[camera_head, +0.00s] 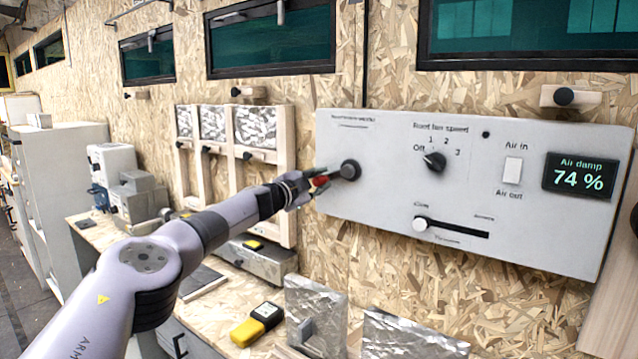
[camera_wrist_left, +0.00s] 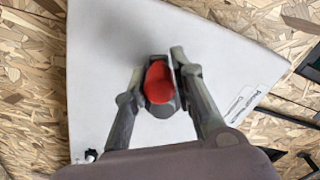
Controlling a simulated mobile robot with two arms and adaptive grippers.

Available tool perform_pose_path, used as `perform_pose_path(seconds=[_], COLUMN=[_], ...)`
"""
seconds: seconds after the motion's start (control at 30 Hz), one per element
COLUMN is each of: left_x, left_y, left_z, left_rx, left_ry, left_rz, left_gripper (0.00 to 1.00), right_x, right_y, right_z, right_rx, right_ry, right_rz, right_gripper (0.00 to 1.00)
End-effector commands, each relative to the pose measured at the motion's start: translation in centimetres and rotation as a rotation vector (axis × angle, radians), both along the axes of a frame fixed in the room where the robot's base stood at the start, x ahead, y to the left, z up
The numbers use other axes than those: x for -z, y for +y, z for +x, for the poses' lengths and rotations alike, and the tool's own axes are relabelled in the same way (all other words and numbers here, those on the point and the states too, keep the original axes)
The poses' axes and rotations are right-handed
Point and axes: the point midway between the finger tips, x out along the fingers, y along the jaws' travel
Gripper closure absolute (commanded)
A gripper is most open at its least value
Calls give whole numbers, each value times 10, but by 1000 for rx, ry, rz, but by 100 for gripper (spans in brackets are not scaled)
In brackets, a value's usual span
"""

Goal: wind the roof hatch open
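The white control panel (camera_head: 385,210) is on the chipboard wall, with a crank at its left. The crank has a round black hub (camera_head: 350,170) and a short arm ending in a red knob (camera_head: 320,181). My left gripper (camera_head: 309,186) reaches it from the left. In the left wrist view the red knob (camera_wrist_left: 158,83) sits between the two fingers (camera_wrist_left: 160,72), which close in on both sides of it; the contact is partly hidden. Printing above the crank is too small to read. The roof hatch cannot be identified. My right gripper is out of view.
The panel also has a fan dial (camera_head: 434,161), a white rocker switch (camera_head: 512,170), a slider (camera_head: 420,224) and a display (camera_head: 580,177) reading "Air damp 74 %". Below, a wooden bench (camera_head: 225,300) holds a yellow-and-black device (camera_head: 257,323) and foil-faced pieces (camera_head: 405,335). Dark windows line the wall above.

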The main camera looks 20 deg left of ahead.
Motion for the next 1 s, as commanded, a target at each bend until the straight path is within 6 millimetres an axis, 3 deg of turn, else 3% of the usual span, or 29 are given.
perform_pose_path(seconds=[0.3,0.73,1.0], left_x=[-2,2,2], left_y=[0,3,11], left_z=[0,-3,-24], left_rx=[0,-1,0], left_ry=[-2,2,2], left_rz=[0,0,-2], left_gripper=[57,57,57], right_x=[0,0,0], right_y=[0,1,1], right_z=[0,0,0], right_rx=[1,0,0], right_ry=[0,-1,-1], right_rz=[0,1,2], right_gripper=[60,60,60])
